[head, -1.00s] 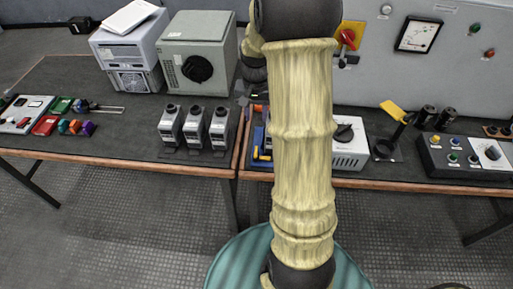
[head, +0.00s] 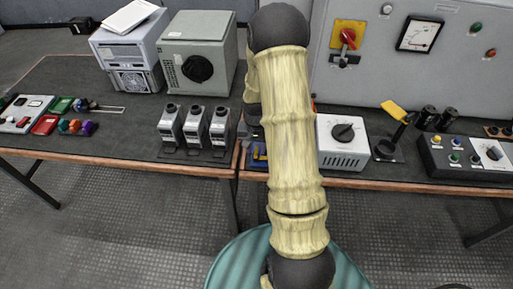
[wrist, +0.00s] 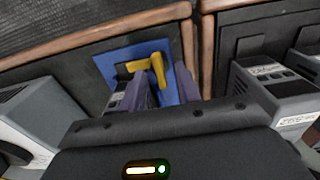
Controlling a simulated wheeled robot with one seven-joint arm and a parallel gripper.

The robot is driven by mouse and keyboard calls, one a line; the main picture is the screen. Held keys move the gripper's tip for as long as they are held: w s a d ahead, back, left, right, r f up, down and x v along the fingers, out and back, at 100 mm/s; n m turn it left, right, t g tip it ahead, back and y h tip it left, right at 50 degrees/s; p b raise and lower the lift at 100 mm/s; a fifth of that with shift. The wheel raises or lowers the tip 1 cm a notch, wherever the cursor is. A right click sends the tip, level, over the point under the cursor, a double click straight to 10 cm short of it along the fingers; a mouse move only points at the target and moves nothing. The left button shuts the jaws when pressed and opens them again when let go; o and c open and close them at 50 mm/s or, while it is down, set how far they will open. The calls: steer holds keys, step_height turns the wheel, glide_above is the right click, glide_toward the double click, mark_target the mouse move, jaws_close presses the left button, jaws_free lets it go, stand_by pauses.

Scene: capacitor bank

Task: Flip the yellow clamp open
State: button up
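The yellow clamp (wrist: 150,66) sits on a blue plate (wrist: 113,58) near the wooden table edge in the wrist view. One yellow arm of it lies across the plate, and a shorter part points toward my gripper. In the head view only a bit of the clamp (head: 258,153) shows at the bench's front edge, left of my arm, which hides the rest. My gripper (wrist: 160,88) is open and empty. Its two purple-grey fingers are over the plate, with the clamp's near part between them in the picture. I cannot tell whether they touch it. The head view hides the gripper.
A white box with a black knob (head: 343,142) stands right of my arm. Several grey modules (head: 194,127) stand left of the clamp. A black stand with a yellow paddle (head: 394,110) and a button box (head: 465,155) are farther right. The grey cabinet is behind.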

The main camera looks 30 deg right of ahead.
steer(key=shift+d+f, duration=0.1)
steer(key=shift+f, duration=0.3)
jaws_close()
